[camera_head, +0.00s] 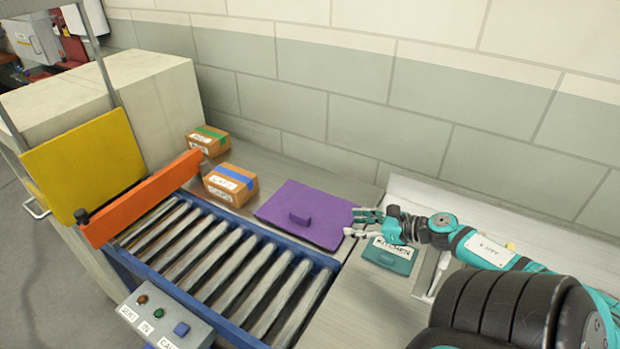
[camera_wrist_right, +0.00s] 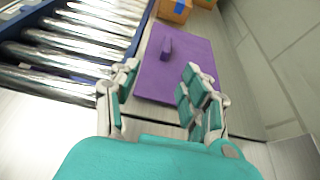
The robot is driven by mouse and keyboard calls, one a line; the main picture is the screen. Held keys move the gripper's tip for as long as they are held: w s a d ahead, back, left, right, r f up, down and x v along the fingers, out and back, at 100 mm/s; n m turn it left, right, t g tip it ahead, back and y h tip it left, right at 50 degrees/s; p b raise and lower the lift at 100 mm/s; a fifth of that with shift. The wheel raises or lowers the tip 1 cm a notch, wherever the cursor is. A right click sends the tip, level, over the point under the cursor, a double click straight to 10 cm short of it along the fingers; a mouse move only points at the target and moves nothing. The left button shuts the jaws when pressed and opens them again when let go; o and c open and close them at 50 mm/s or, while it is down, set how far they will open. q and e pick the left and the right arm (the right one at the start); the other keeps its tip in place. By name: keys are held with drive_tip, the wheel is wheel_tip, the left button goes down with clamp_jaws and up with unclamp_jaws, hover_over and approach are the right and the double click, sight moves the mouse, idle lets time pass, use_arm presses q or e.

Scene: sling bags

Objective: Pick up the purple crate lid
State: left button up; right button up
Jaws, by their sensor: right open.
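The purple crate lid (camera_head: 305,214) lies flat on the counter between the roller conveyor and the wall, with a small purple handle (camera_head: 299,218) standing up on its top. In the right wrist view the lid (camera_wrist_right: 186,68) lies ahead of the fingers, with its handle (camera_wrist_right: 167,48) toward the conveyor side. My right gripper (camera_head: 362,224) is open and empty at the lid's right edge; its teal fingers (camera_wrist_right: 157,98) show spread apart in the wrist view, the near part of the lid between them. I cannot tell whether they touch it. My left gripper is not in view.
The roller conveyor (camera_head: 225,262) with blue rails runs left of the lid. Cardboard boxes with blue tape (camera_head: 231,185) and green tape (camera_head: 208,141) stand beyond it. An orange bar (camera_head: 141,198) crosses the conveyor's far end.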

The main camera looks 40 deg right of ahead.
drive_tip(key=w+f+b, duration=0.2)
drive_tip(key=shift+d+f, duration=0.3)
drive_tip(key=shift+f, duration=0.05)
drive_tip(key=b, duration=0.7)
approach(301, 214)
drive_tip(key=shift+w+a+f, duration=0.35)
drive_tip(key=shift+f, duration=0.25)
drive_tip(key=shift+w+a+f, duration=0.35)
drive_tip(key=shift+w+f, duration=0.05)
drive_tip(key=shift+f, duration=0.2)
drive_tip(key=shift+w+f+b, duration=0.1)
drive_tip(key=shift+w+b, duration=0.25)
drive_tip(key=shift+w+a+b, duration=0.1)
drive_tip(key=shift+w+b, duration=0.15)
drive_tip(key=shift+b, duration=0.05)
drive_tip(key=w+b, duration=0.3)
drive_tip(key=b, duration=0.1)
drive_tip(key=shift+f, duration=0.15)
drive_tip(key=shift+w+a, duration=0.15)
drive_tip(key=shift+w, duration=0.25)
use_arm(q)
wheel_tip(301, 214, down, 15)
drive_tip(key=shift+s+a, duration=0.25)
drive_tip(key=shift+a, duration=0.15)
use_arm(e)
drive_tip(key=shift+w+a+f, duration=0.1)
drive_tip(key=shift+w+a, duration=0.1)
drive_tip(key=shift+w, duration=0.3)
clamp_jaws()
